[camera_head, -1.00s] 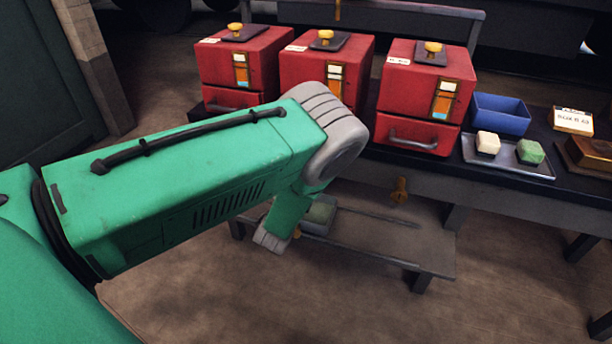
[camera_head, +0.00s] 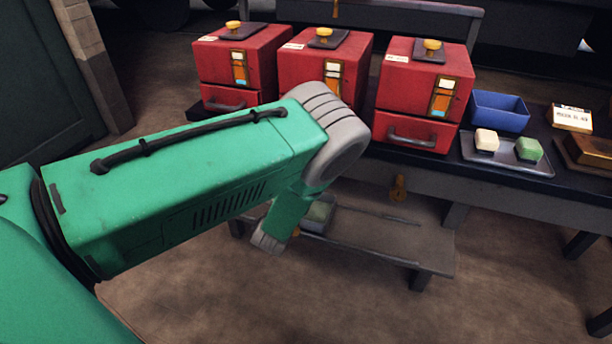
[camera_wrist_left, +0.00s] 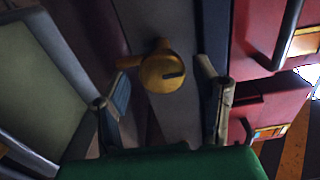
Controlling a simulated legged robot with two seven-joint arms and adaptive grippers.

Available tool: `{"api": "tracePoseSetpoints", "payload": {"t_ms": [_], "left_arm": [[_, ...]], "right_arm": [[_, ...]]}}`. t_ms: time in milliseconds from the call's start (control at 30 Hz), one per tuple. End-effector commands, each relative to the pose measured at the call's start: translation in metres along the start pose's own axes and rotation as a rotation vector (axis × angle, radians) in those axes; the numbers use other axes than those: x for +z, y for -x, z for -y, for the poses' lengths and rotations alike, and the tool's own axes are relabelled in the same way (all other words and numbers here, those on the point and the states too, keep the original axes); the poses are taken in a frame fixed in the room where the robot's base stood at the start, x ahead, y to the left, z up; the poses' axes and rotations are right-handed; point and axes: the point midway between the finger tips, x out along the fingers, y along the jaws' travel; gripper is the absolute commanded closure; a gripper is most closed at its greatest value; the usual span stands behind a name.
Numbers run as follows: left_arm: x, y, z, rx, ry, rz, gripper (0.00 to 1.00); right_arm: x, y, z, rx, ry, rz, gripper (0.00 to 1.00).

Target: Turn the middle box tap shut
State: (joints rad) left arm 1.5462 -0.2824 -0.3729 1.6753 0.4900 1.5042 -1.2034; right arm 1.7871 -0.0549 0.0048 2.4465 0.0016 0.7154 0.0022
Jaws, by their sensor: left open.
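The middle red box (camera_head: 302,68) stands on the dark bench, with a brass knob (camera_head: 325,35) on its top plate. My green left arm covers its lower front and the bench front below it in the head view. In the left wrist view a round brass tap (camera_wrist_left: 163,71) with a dark slot and a short side stem sits on a dark grey surface. My left gripper (camera_wrist_left: 166,95) is open, with one finger on each side of this tap and visible gaps. In the head view the fingers are not clear. Another brass tap (camera_head: 398,188) hangs below the right box.
The left red box (camera_head: 225,103) and right red box (camera_head: 407,131) flank the middle one. A blue bin (camera_head: 499,113) and a tray (camera_head: 512,168) with two blocks stand right. A low shelf (camera_head: 375,238) lies below the bench, with a small bin beside my wrist.

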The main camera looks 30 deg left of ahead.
Motion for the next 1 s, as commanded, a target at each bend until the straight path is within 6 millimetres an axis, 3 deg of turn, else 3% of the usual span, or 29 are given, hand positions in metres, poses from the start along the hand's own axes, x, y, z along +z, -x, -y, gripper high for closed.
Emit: {"api": "tracePoseSetpoints", "payload": {"t_ms": [500, 700, 1000], "left_arm": [[-0.002, 0.098, -0.003, 0.007, 0.0, -0.003, 0.45], [-0.002, 0.112, -0.003, 0.005, -0.001, -0.003, 0.45], [-0.002, 0.113, -0.003, 0.005, 0.0, -0.003, 0.45]], "right_arm": [[0.0, 0.0, 0.0, 0.0, 0.0, -0.001, 0.6], [-0.001, 0.0, 0.0, 0.0, 0.0, 0.0, 0.6], [-0.002, -0.001, 0.0, 0.0, 0.0, 0.002, 0.6]]}}
